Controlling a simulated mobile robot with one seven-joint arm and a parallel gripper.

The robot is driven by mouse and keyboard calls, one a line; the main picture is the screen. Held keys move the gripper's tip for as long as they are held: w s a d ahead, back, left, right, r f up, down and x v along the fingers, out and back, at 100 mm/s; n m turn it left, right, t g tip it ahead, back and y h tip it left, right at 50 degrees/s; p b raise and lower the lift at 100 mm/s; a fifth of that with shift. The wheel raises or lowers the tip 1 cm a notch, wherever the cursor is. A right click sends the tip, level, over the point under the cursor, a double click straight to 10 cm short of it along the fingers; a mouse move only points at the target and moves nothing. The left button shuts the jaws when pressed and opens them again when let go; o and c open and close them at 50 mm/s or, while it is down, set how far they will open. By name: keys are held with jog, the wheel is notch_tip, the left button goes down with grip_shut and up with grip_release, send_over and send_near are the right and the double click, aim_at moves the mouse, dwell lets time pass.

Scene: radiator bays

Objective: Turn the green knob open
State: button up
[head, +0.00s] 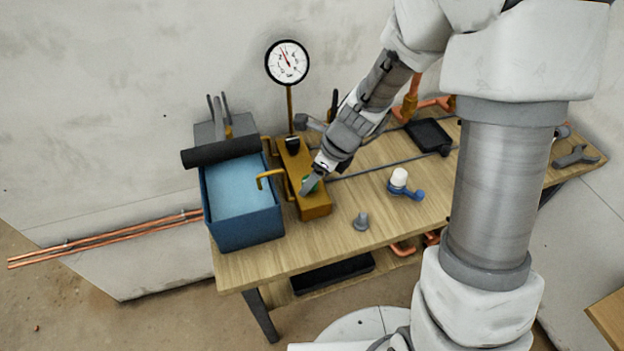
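A small green knob (311,184) sits on top of a brass-coloured block (318,209) on the wooden workbench. My gripper (310,184) reaches down to the knob from the upper right, with its fingertips at the knob. Part of the knob is hidden by the fingers. I cannot tell from this view whether the fingers are closed on it or only around it. A round pressure gauge (288,62) stands on a thin brass stem at the back of the block, with its needle pointing up and slightly left.
A blue bin (245,226) stands left of the block, with a brass spout (268,175) over it. A white-capped blue valve (403,185) and a grey fitting (361,221) stand on the workbench (290,256) to the right. A wrench (576,156) lies at the far right.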

jog(key=shift+a+f, duration=0.1)
jog(key=shift+f, duration=0.3)
jog(key=shift+c, duration=0.4)
grip_shut()
